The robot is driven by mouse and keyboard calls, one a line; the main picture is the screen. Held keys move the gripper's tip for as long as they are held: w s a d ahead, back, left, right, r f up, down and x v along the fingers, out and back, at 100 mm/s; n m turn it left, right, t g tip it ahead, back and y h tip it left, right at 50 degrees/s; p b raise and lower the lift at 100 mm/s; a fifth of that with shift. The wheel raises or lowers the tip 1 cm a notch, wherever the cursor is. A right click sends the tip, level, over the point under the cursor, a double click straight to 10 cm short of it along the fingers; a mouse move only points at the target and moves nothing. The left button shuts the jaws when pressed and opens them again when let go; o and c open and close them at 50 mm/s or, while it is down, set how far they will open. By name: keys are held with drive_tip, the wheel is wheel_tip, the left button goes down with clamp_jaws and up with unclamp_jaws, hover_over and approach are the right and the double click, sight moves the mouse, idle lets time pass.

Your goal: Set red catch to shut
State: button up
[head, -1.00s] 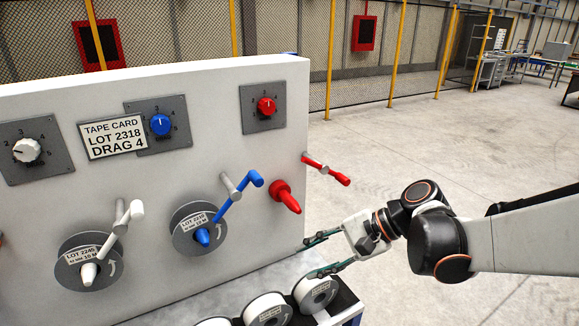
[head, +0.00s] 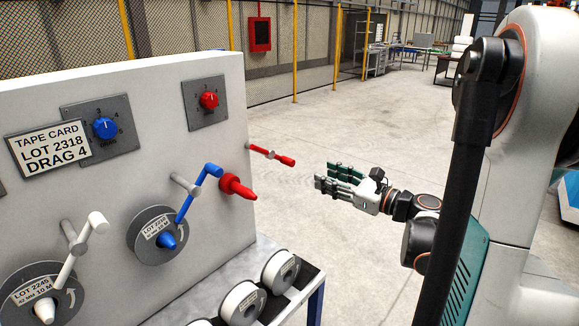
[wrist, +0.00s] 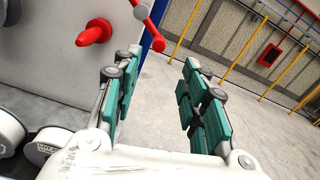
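The red catch (head: 283,159) is a slim red lever with a grey joint, sticking out to the right from the right edge of the white panel (head: 215,105). In the wrist view the red catch (wrist: 151,30) shows at the top, beyond the fingertips, partly cut by the frame edge. My gripper (head: 323,177) is open and empty, to the right of the red catch and slightly lower in the head view. In the wrist view, a clear gap separates the two green-padded fingers (wrist: 161,65). Nothing touches the catch.
A red cone spindle (head: 236,186) juts from the panel left of the catch. Blue (head: 206,176) and white (head: 80,240) cranked levers stand by their reels. A rack of white spools (head: 242,303) sits below.

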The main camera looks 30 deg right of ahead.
sight(293, 163)
drive_tip(key=b+x, duration=0.2)
drive_tip(key=x, duration=1)
drive_tip(key=shift+w+a+f+b, duration=0.1)
drive_tip(key=shift+w+a+b, duration=0.05)
drive_tip(key=shift+w+b, duration=0.15)
clamp_jaws()
